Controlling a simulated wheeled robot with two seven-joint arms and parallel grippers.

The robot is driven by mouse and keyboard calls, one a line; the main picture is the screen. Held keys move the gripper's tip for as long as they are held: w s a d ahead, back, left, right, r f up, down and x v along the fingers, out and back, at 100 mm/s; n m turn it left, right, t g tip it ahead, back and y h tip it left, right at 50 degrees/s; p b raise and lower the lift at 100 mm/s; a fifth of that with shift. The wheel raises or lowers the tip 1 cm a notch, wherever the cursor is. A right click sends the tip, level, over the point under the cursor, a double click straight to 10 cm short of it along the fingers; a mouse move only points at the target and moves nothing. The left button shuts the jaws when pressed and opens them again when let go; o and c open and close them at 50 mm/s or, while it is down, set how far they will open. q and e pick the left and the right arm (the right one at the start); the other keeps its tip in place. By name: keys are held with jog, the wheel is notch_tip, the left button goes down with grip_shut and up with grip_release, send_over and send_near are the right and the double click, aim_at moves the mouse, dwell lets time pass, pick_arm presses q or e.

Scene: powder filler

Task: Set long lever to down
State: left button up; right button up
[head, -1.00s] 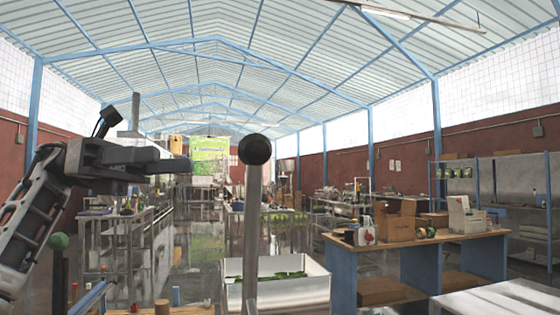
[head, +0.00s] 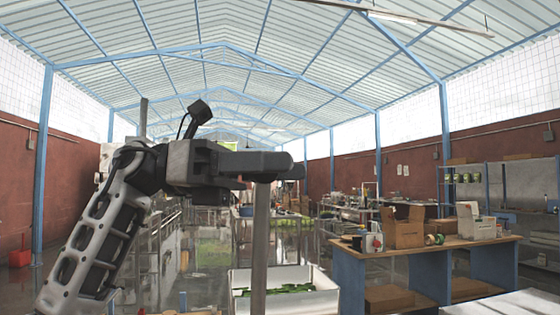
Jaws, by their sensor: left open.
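The long lever (head: 261,245) is a grey upright bar in the middle of the head view. Its top end and black ball knob are hidden by my left gripper (head: 272,166). My left gripper comes in from the left and is level, with its fingers at the top of the lever. It is open, its fingers seen side-on. I cannot tell whether the knob lies between the fingers or behind them, or whether they touch it. My right gripper is not in view.
A white bin (head: 318,290) with green items stands behind the lever. A blue workbench (head: 462,253) with boxes on it is at the right, with a shelf rack (head: 520,200) beyond. A pale tabletop (head: 500,303) fills the lower right corner.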

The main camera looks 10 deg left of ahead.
pick_arm(q)
jog(key=shift+d, duration=0.35)
